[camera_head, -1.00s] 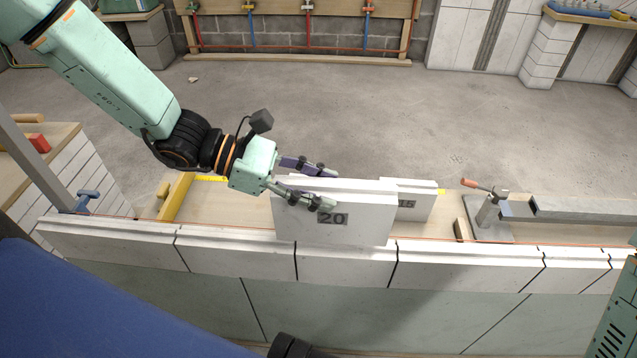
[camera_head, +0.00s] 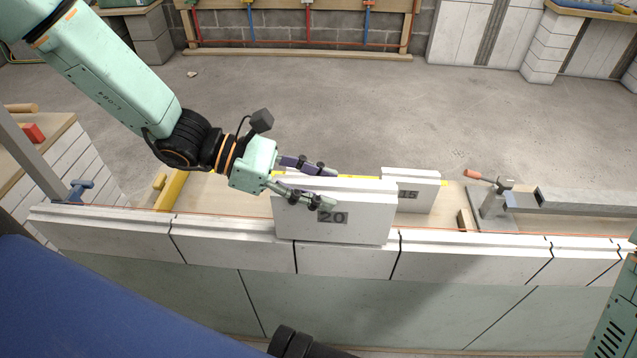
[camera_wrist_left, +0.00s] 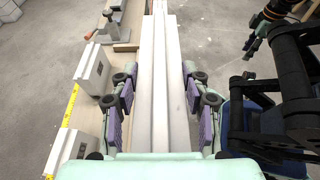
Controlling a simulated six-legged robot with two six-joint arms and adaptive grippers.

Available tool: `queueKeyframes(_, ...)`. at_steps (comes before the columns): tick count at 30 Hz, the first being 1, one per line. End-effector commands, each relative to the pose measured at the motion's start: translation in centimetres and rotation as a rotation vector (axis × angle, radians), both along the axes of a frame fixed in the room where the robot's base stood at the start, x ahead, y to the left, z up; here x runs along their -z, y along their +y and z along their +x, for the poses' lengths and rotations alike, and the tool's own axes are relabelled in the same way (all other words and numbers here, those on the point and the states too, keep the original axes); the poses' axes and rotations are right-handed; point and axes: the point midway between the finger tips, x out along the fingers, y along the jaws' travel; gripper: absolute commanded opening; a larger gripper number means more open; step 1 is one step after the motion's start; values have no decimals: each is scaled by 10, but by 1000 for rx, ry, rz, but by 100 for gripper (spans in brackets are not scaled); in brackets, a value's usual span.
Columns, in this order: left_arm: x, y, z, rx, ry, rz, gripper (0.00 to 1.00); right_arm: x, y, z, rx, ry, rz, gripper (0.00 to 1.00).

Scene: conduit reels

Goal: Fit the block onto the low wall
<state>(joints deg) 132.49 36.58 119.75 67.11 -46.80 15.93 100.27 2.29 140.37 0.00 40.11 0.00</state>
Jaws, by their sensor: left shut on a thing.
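The white block marked 20 (camera_head: 350,228) is upright, its long side along the low wall (camera_head: 345,262). My left gripper (camera_head: 328,187) is shut on its upper part, one finger on each long face. In the left wrist view the block (camera_wrist_left: 160,110) runs between the purple-padded fingers of this gripper (camera_wrist_left: 162,100). The block's lower edge overlaps the wall's top in the head view. Its underside is hidden, so I cannot tell whether it touches the wall.
Another white block marked 15 (camera_head: 420,192) stands on the wooden board behind the wall. A clamp-like tool with an orange handle (camera_head: 495,200) and a grey beam (camera_head: 585,202) are to its right. A yellow level (camera_head: 172,190) lies left. An orange string runs along the wall.

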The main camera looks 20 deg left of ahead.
Motion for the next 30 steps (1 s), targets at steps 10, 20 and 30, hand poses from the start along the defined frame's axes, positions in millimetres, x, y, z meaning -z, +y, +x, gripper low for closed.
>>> queueKeyframes(10, -2, 0, 0, 0, -2, -5, 0, 0, 0, 0, 0, 0, 0, 40)
queueKeyframes(20, 0, 0, 0, 0, -2, -5, 0, 2, 0, 0, 0, 0, 0, 40)
queueKeyframes(30, 4, 0, 0, 0, -2, -5, 0, 5, 0, 0, 0, 0, 0, 40)
